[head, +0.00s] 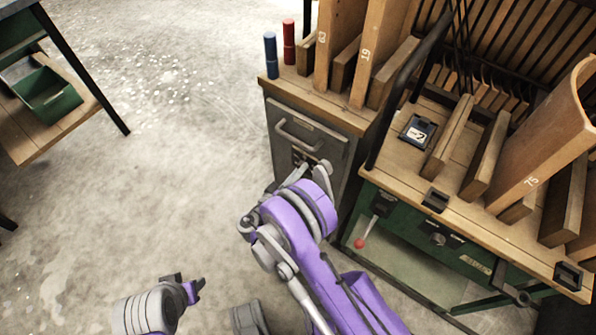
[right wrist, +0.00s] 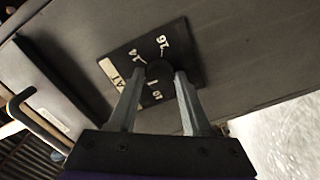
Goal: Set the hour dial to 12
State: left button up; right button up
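The hour dial is a dark round knob (right wrist: 159,71) on a black plate (right wrist: 178,45) with white numbers in the right wrist view. I can read 16 and 14, and probably 10, on the plate. The knob's pointer mark cannot be made out, so its setting is unclear. My right gripper (right wrist: 160,78) has one finger on each side of the knob, and both fingertips appear to touch it. In the head view my right gripper (head: 308,172) is at the grey cabinet's front and hides most of the plate. My left gripper (head: 188,290) is low over the floor, away from the cabinet.
The grey cabinet (head: 330,142) has a handle (head: 298,135) above the dial. Blue (head: 270,55) and red (head: 289,42) cylinders stand on its wooden top. A green-fronted bench with a red-knobbed lever (head: 360,243) stands to the right. Open floor lies left.

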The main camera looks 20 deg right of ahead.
jog(key=o, duration=0.3)
jog(key=p+v, duration=0.2)
jog(key=v, duration=0.8)
jog(key=shift+s+a, duration=0.3)
